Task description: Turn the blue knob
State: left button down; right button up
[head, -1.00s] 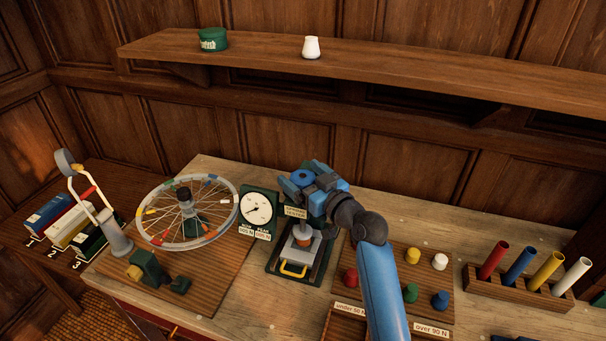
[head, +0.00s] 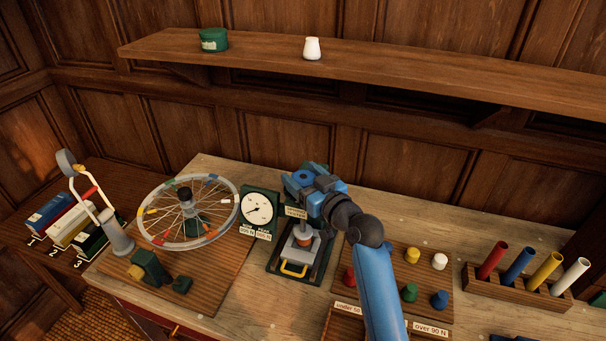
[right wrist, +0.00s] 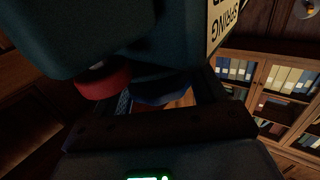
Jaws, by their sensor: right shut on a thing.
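The blue knob (head: 302,177) is at the top of the green spring tester (head: 272,266), behind its small label plate. My right gripper (head: 301,183) is at the knob, its fingers shut on the knob's sides. In the right wrist view the knob (right wrist: 160,92) shows as a dark blue curved piece between the fingers, under the tester's dark green body. Most of the knob is hidden there. My left gripper is not in view.
A round dial gauge (head: 258,209) and a spoked wheel (head: 187,212) stand left of the tester. A board with colored pegs (head: 420,258) and a tube rack (head: 522,290) are to the right. A wooden shelf (head: 400,72) runs above.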

jog(key=shift+a+r+m+t+h+p, duration=0.1)
jog(key=shift+m+t+h+p, duration=0.6)
jog(key=shift+h+p, duration=0.5)
jog(key=shift+m+h+p, duration=0.45)
jog(key=shift+m+h, duration=0.15)
jog(key=shift+m+t+h, duration=0.5)
jog(key=shift+h, duration=0.3)
jog(key=shift+f+m+t+h+b, duration=0.35)
jog(key=shift+m+h+b, duration=0.35)
jog(key=shift+h+b, duration=0.3)
jog(key=m+g+h+b, duration=0.1)
jog(key=m+h+b, duration=0.2)
jog(key=h+b, duration=0.1)
jog(key=m+g+h+b, duration=0.1)
jog(key=m+h+b, duration=0.2)
jog(key=h+b, duration=0.2)
jog(key=m+g+h+b, duration=0.1)
jog(key=m+h+b, duration=0.2)
jog(key=b, duration=0.5)
jog(key=shift+h, duration=0.8)
jog(key=shift+r+m+g+h+b, duration=0.1)
jog(key=shift+m+g+h+b, duration=1.25)
jog(key=shift+g+h, duration=0.25)
jog(key=o, duration=1)
jog(key=shift+r, duration=0.1)
jog(key=shift+c, duration=0.2)
